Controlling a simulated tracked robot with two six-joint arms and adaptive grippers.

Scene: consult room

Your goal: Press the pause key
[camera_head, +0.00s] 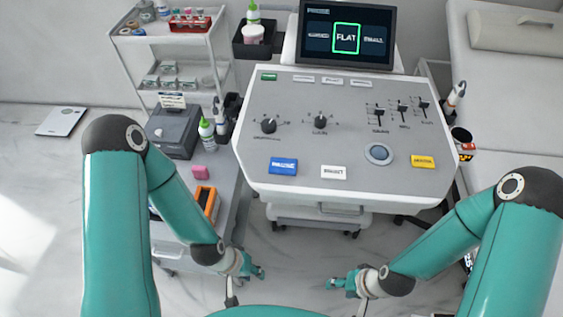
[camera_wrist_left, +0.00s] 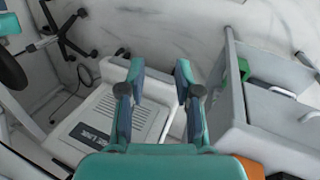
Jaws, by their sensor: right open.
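The grey control panel (camera_head: 350,135) faces me in the head view. It bears a blue key (camera_head: 283,166), a white key (camera_head: 333,172) and a yellow key (camera_head: 424,161) along its front. A small green key (camera_head: 269,76) and several small white labels or keys sit along its back edge. The lettering is too small for me to tell which is the pause key. My left gripper (camera_head: 258,272) is below the panel's front left; its fingers (camera_wrist_left: 160,85) are apart and empty in the left wrist view. My right gripper (camera_head: 342,283) is open below the panel's front middle, touching nothing.
The panel also has knobs (camera_head: 320,121), sliders (camera_head: 402,106) and a round button (camera_head: 379,153). A screen (camera_head: 347,37) behind it reads "FLAT" in a green frame. A side cart (camera_head: 160,232) with bottles and boxes stands left; a padded couch (camera_head: 510,95) stands right.

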